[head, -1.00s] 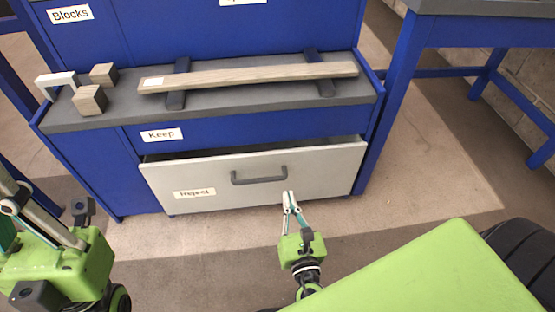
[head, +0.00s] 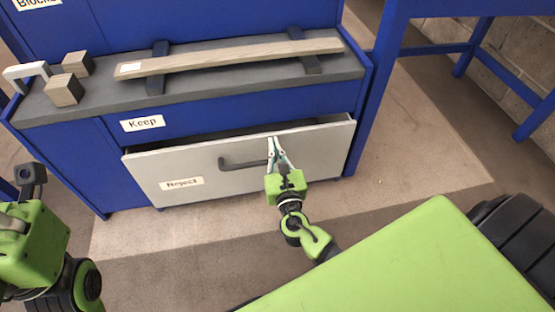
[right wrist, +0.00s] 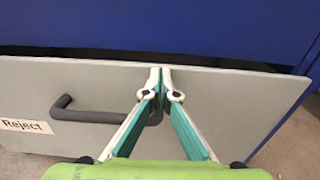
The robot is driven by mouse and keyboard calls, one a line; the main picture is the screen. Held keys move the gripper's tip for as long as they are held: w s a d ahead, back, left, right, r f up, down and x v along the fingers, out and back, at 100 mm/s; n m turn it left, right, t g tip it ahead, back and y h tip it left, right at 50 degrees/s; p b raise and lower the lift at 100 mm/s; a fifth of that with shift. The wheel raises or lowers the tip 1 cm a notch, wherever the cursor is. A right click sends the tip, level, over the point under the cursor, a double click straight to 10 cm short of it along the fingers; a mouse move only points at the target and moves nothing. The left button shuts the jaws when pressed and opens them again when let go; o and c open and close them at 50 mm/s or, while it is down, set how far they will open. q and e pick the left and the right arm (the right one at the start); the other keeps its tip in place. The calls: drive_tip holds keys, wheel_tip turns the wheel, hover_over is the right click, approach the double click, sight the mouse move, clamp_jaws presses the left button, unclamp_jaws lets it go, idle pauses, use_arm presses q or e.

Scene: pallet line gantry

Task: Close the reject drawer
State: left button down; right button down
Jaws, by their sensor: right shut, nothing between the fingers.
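The reject drawer (head: 219,184) has a light grey front with a dark bar handle (head: 243,165) and a "Reject" label. It stands partly open, with a dark gap above its front. My right gripper (head: 274,141) is shut and empty, over the right end of the handle in the head view. In the right wrist view its fingertips (right wrist: 160,70) come together near the top edge of the drawer front (right wrist: 235,108), right of the handle (right wrist: 80,115). I cannot tell whether they touch the front. My left arm shows at the lower left; its fingers are out of view.
The blue bench has a closed-looking "Keep" panel (head: 142,124) above the drawer. A wooden plank (head: 230,57) lies on two dark supports on the grey top. Wooden blocks (head: 63,90) and a white bracket (head: 25,72) stand at the left.

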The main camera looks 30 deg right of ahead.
sight(272, 136)
drive_tip(key=shift+w, duration=0.25)
drive_tip(key=x, duration=0.4)
drive_tip(key=shift+w, duration=0.15)
drive_tip(key=shift+w+d, duration=0.15)
drive_tip(key=shift+w, duration=0.05)
drive_tip(key=shift+d+r, duration=0.1)
drive_tip(key=shift+r, duration=0.15)
